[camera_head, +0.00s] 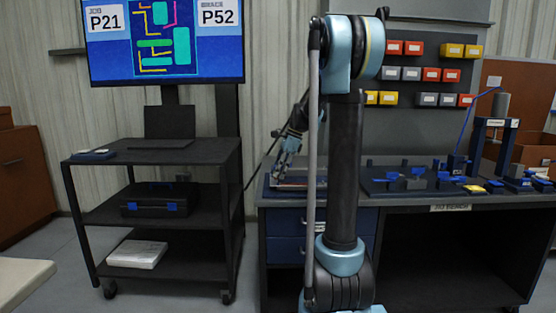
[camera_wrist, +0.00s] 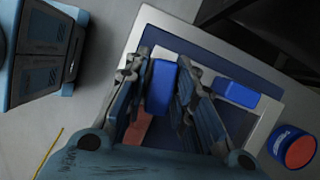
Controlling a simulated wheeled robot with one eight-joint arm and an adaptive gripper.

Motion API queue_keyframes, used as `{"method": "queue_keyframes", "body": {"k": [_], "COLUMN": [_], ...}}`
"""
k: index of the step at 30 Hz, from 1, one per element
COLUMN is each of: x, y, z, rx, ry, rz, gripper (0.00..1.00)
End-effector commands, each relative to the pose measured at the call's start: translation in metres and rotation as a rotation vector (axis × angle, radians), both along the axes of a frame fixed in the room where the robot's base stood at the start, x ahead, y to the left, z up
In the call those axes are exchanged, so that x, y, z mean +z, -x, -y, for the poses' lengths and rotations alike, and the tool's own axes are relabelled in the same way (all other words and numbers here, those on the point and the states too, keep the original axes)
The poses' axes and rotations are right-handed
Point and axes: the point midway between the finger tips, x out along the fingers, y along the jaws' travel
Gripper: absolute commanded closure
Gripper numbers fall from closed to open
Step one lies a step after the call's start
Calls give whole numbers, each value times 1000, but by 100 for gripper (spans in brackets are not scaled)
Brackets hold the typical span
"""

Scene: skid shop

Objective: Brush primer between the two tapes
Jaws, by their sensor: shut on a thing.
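My gripper (camera_wrist: 162,78) reaches down over a dark blue panel with a pale border (camera_wrist: 200,50) in the wrist view. Its fingers are closed about a blue, block-like piece (camera_wrist: 160,88), which may be the brush's handle; no bristles show. A reddish patch (camera_wrist: 137,128) shows beside the left finger, partly hidden. A second blue piece (camera_wrist: 237,93) lies on the panel, right of the fingers. I cannot tell the two tapes apart from these blue pieces. A blue can with an orange-red top (camera_wrist: 297,150) stands off the panel's right side. In the head view my gripper (camera_head: 285,165) is low at the bench's left end.
The bench (camera_head: 450,207) holds blue fixtures (camera_head: 415,180) to the right and a press (camera_head: 493,130) at the far right. Red, yellow and grey bins (camera_head: 412,74) hang behind. A black cart (camera_head: 150,152) and a screen (camera_head: 165,40) stand left.

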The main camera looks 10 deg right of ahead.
Motion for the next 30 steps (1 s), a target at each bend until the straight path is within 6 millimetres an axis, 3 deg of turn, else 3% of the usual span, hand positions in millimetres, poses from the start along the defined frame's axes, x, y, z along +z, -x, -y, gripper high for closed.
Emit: {"method": "queue_keyframes", "body": {"k": [18, 30], "x": [53, 57], "y": [0, 0], "z": [4, 5], "rx": [-5, -6], "ry": [0, 0], "rz": [0, 0], "gripper": [98, 98]}}
